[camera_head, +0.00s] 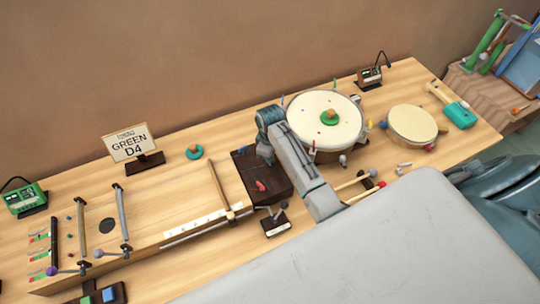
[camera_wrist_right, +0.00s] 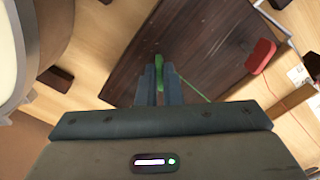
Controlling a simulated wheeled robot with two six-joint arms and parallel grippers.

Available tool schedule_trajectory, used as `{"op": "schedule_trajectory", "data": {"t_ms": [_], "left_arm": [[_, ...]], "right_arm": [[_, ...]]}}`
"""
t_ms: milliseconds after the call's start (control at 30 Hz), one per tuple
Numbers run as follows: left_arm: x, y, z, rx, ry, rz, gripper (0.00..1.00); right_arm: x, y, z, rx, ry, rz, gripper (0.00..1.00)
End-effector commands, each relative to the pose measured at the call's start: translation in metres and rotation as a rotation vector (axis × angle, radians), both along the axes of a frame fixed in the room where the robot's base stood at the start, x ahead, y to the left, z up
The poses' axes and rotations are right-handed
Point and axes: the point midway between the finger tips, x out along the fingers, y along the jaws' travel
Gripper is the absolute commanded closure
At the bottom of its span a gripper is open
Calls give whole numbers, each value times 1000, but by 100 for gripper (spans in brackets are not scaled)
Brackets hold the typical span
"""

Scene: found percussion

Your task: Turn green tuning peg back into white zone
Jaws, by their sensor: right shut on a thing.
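The green tuning peg (camera_wrist_right: 159,68) shows in the right wrist view, upright between the two fingers of my right gripper (camera_wrist_right: 159,88), which is shut on it. The peg stands at the dark wooden block (camera_wrist_right: 175,45); a thin green string runs from it to the lower right. In the head view the dark block (camera_head: 283,180) is at the end of the string board, and my right arm hides the peg. I cannot make out the white zone or the peg's angle. My left gripper is not in view.
A sign reading GREEN D4 (camera_head: 130,142) stands behind the board. A large drum (camera_head: 323,108) stands close to my right arm, with a smaller drum (camera_head: 412,121) and a mallet (camera_head: 457,111) farther right.

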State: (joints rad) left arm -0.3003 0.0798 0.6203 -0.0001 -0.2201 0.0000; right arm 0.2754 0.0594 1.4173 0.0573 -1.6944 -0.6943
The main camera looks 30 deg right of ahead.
Motion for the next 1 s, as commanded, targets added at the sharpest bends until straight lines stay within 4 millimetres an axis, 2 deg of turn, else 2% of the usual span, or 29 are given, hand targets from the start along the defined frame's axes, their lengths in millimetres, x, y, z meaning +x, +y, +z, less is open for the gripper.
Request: {"op": "schedule_trajectory", "data": {"t_ms": [300,800,833,900,1000], "left_arm": [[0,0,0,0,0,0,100],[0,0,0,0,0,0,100],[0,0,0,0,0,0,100],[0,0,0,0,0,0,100],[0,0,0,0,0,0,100]], "right_arm": [[4,0,4,-2,-10,101,100],[4,0,4,-2,-12,115,100],[4,0,4,-2,-12,115,88],[3,0,4,-2,-10,115,75],[2,0,3,0,-7,115,72]]}}
